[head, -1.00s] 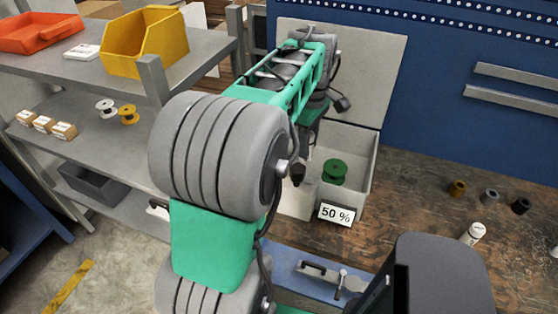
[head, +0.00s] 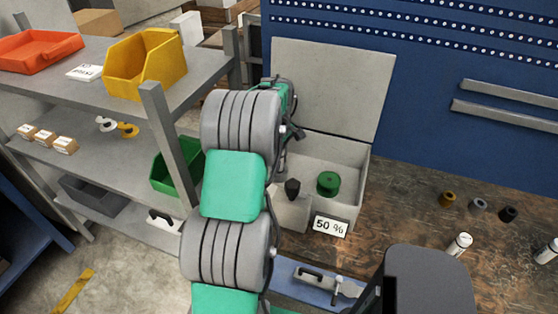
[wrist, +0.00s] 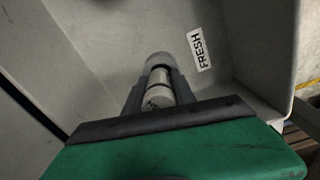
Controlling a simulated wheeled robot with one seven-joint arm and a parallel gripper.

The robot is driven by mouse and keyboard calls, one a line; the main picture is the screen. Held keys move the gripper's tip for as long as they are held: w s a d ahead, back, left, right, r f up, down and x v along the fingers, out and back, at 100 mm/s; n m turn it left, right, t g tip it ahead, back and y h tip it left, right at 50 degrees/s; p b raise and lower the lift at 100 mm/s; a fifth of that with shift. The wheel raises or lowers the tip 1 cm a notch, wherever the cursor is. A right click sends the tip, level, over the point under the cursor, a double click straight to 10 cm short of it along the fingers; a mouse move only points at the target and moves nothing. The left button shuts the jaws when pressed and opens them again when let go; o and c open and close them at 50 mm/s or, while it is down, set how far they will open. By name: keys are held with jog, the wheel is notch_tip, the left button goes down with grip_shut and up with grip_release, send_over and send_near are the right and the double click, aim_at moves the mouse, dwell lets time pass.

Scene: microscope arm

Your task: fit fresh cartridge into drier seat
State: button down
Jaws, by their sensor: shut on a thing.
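In the wrist view my gripper (wrist: 160,92) is shut on a white cylindrical cartridge (wrist: 158,100) with a grey end and a dark band. The cartridge points away from the camera. Below it is a pale grey bin interior (wrist: 110,35) with a FRESH label (wrist: 201,50) on it. In the head view my gripper and the cartridge are hidden behind my arm. I cannot make out the drier seat for certain.
White cylinders (head: 460,245) and several small dark and brown caps (head: 478,204) stand on the bench at right. The raised lid (head: 335,90) stands behind the box. A shelf (head: 90,150) with a yellow bin (head: 143,62) and a green bin (head: 165,172) is at left.

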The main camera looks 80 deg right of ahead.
jog(key=c, duration=1.3)
grip_release()
jog(key=shift+a+f, duration=0.35)
jog(key=shift+f, duration=0.3)
jog(key=shift+o, duration=1.3)
jog(key=shift+r, duration=0.15)
jog(key=shift+d, duration=0.15)
jog(key=shift+d, duration=0.1)
jog(key=shift+r, duration=0.25)
